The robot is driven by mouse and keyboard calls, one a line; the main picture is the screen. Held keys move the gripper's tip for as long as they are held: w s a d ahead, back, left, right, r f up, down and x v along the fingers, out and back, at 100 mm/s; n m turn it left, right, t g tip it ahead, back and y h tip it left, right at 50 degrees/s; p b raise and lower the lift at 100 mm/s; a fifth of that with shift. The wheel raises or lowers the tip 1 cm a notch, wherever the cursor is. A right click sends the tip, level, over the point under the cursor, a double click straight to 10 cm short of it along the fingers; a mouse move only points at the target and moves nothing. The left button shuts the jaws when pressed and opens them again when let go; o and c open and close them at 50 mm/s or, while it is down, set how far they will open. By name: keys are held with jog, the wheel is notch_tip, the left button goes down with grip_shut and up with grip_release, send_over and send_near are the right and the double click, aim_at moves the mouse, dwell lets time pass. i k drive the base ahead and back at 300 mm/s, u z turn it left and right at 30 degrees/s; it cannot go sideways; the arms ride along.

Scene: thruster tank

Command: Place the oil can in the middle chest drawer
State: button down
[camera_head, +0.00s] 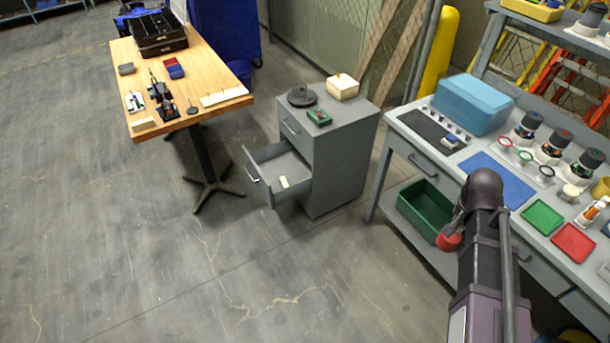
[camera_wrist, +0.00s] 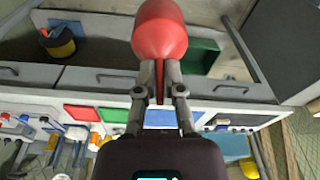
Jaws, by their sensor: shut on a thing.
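The red oil can (camera_wrist: 160,30) is held between the two fingers of my gripper (camera_wrist: 158,85) in the wrist view. Its round red body points away from my wrist, and a thin red part runs between the fingers. In the head view the oil can (camera_head: 449,241) shows at the end of my arm, beside the workbench's front edge; my wrist hides the fingers there. The grey chest (camera_head: 341,160) stands left of my arm. Its open drawer (camera_head: 264,191), below a shut top drawer, is pulled out to the left and holds a small cream block (camera_head: 284,182).
A round dark object (camera_head: 301,97), a cream box (camera_head: 342,87) and a small green item (camera_head: 319,117) sit on the chest. The wooden table (camera_head: 205,88) stands left. The workbench (camera_head: 398,122), with a green bin (camera_head: 416,214) below, is right. Floor before the chest is clear.

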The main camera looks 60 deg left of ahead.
aim_at(274, 169)
jog(key=u, duration=0.85)
jog(key=k, duration=0.2)
jog(key=u, duration=2.9)
